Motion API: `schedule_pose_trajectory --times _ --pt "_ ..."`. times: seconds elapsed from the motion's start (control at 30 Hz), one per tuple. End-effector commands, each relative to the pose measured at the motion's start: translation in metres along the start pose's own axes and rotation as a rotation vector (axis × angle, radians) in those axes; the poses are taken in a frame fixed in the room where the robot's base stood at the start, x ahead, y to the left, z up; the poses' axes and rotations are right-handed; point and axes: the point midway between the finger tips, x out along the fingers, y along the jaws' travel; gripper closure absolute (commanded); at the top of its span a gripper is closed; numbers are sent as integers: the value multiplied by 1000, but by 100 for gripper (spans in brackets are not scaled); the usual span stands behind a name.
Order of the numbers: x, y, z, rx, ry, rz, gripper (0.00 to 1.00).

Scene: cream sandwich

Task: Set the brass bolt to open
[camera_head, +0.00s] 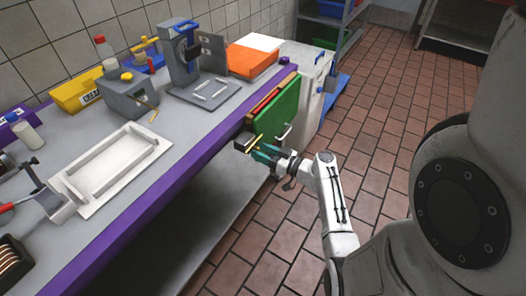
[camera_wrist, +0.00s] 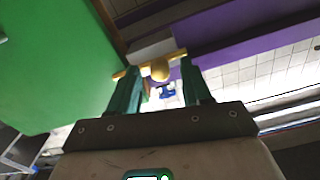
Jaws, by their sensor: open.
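The brass bolt (camera_head: 246,144) shows small at the lower left edge of the green panel (camera_head: 279,112), by the end of the bench. In the wrist view the bolt is a bar with a round knob (camera_wrist: 160,71). My gripper (camera_head: 263,154) is close to the bolt; its teal fingers (camera_wrist: 161,67) are open. The knob appears between the two fingertips, with a gap visible on each side. The bar runs across behind the tips. I cannot tell whether anything touches. The green panel fills the left of the wrist view.
A silver handle (camera_head: 284,133) sits on the green panel to the right of my gripper. The purple-edged bench (camera_head: 160,204) lies to the left, with a white tray (camera_head: 117,165) and a grey machine (camera_head: 186,60) on top. The tiled floor (camera_head: 372,130) at right is clear.

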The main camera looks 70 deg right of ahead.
Motion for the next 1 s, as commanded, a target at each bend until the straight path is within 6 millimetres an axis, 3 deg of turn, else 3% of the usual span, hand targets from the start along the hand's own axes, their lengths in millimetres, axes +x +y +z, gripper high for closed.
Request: schedule_pose_trajectory --times 0.13,0.63,1.0 --pt "0 0 0 0 0 0 52" --pt "0 0 0 0 0 0 99" --pt "0 0 0 0 0 0 100"
